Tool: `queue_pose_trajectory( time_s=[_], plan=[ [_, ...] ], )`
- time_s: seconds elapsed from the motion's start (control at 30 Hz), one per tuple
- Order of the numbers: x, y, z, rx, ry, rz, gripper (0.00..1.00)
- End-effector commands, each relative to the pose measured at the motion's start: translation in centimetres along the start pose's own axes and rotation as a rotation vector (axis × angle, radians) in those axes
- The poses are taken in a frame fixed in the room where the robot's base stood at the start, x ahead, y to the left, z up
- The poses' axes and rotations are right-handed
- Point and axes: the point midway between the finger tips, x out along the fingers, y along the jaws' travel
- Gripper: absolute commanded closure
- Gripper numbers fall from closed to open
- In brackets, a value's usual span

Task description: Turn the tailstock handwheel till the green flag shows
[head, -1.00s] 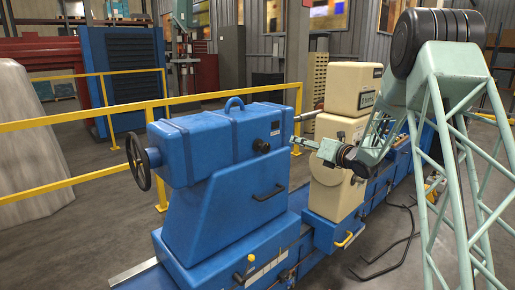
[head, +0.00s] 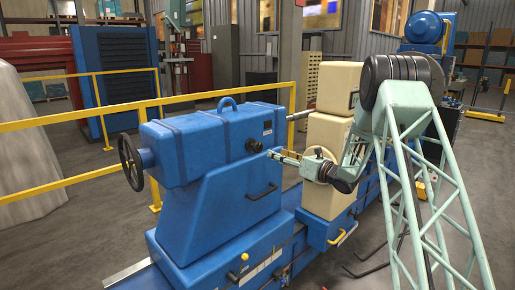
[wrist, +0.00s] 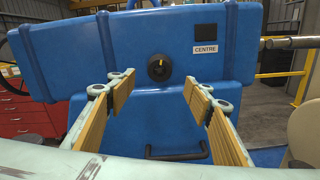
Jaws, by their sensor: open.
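The blue tailstock (head: 215,150) stands on the blue bed. Its black handwheel (head: 131,162) is on its far left end, and a dark piece of its rim seems to show at the left edge of the wrist view. A black knob (wrist: 158,68) with a yellow mark sits on the side facing me. A small window (wrist: 205,30) above the "CENTRE" label looks black; no green shows. My gripper (wrist: 160,88) is open and empty, its fingers pointing at the tailstock's side below the knob. In the head view my gripper (head: 271,154) is right of the knob, far from the handwheel.
A cream stand (head: 325,120) stands right of the tailstock, close behind my wrist. A metal spindle (wrist: 292,42) sticks out of the tailstock's right end. A yellow rail (head: 60,125) runs behind and left of the handwheel. A black handle (wrist: 177,152) is low on the tailstock.

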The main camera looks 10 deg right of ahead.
Motion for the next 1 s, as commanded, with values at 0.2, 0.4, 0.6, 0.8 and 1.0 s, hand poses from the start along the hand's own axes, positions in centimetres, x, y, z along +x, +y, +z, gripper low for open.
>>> queue_pose_trajectory(
  time_s=[0.2,0.4,0.6,0.8,1.0],
  plan=[
    [0.4,0.0,0.0,0.001,0.001,0.0,0.53],
    [1.8,0.0,0.0,0.001,0.0,0.0,0.53],
    [4.1,0.1,0.1,0.0,0.0,0.001,0.53],
    [6.8,0.1,0.0,0.0,0.001,0.001,0.53],
    [9.4,0.1,0.1,0.0,-0.001,0.0,0.53]
  ],
)
